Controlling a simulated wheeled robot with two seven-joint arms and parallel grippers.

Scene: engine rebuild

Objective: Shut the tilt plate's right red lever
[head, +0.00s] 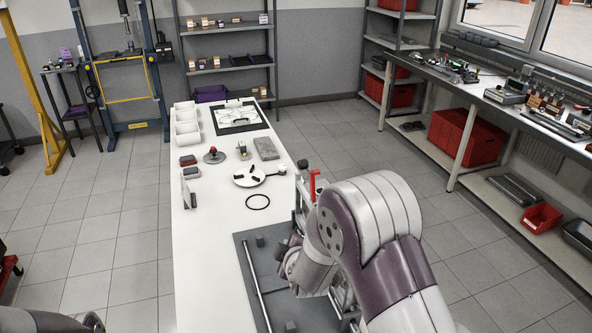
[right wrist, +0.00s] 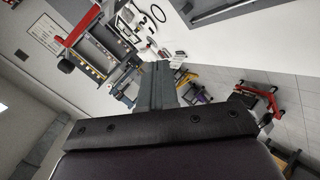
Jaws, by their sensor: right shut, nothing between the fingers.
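A red lever (head: 313,184) stands upright on a grey metal fixture at the table's right edge in the head view. A grey plate (head: 247,248) with a long rod lies nearer on the table, and my right arm hides much of it. I cannot tell a second lever there. My right gripper's fingers are hidden behind my arm in the head view. In the right wrist view the right gripper (right wrist: 157,84) is shut and empty. A red bar with a black end (right wrist: 84,25) shows at upper left there; I cannot tell if it is the lever. My left gripper is out of view.
A workbench (head: 460,85) stands at the right.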

